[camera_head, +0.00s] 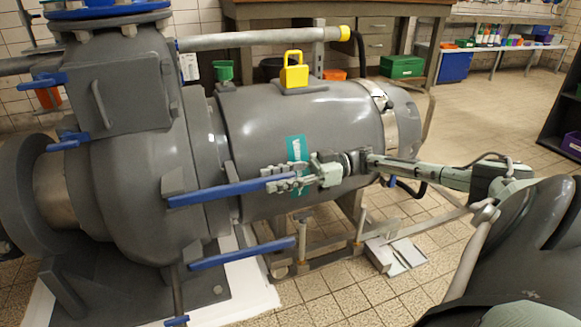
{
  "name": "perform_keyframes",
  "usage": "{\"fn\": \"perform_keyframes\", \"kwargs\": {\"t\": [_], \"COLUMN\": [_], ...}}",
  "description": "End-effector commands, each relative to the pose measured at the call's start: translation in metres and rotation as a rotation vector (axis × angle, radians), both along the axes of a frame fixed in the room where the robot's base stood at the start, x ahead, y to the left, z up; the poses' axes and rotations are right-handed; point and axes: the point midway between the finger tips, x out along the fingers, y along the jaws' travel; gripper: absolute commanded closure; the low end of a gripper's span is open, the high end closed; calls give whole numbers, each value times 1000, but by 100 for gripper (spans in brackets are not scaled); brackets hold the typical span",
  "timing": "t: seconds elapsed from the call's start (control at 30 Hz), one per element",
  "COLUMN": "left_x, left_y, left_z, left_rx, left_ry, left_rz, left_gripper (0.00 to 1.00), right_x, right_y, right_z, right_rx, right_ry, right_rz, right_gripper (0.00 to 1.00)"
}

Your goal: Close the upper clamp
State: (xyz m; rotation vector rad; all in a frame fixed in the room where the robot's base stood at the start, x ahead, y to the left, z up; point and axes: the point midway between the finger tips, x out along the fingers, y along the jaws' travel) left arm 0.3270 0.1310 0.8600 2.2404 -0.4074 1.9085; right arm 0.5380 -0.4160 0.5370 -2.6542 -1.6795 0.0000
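The large grey pump has several blue clamp levers. The upper front blue lever (215,192) runs nearly level to the right, with its outer end raised slightly. A lower blue lever (240,254) lies beneath it, also pointing right. My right gripper (280,179) reaches in from the right and is at the outer end of the upper lever. Its fingers overlap the lever tip, one seeming above and one below. I cannot tell whether they press on it. My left gripper is not in view.
The grey pump cylinder (300,115) stands close behind my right gripper. A yellow padlock-shaped piece (294,70) sits on top of it. Two more blue levers (42,80) (68,142) are at the left. A metal frame (330,262) stands below; tiled floor (470,85) is open at the right.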

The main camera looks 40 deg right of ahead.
Motion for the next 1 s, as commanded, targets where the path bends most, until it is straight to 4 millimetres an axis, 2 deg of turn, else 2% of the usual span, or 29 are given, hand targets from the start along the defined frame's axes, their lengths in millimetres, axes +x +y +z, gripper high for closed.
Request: {"fn": "perform_keyframes", "kwargs": {"t": [0.3,0.5,0.7,1.0], "left_x": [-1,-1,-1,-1], "left_y": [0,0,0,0], "left_z": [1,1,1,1], "left_rx": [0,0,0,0], "left_ry": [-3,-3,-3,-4], "left_rz": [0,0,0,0], "left_gripper": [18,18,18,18], "right_x": [-26,-40,-48,-49], "right_y": [-57,-89,-102,-103], "right_z": [0,1,1,0], "right_rx": [-2,-1,0,0], "right_ry": [0,-2,-1,0], "right_rz": [-6,-5,-1,-1], "right_gripper": [64,64,64,64]}}
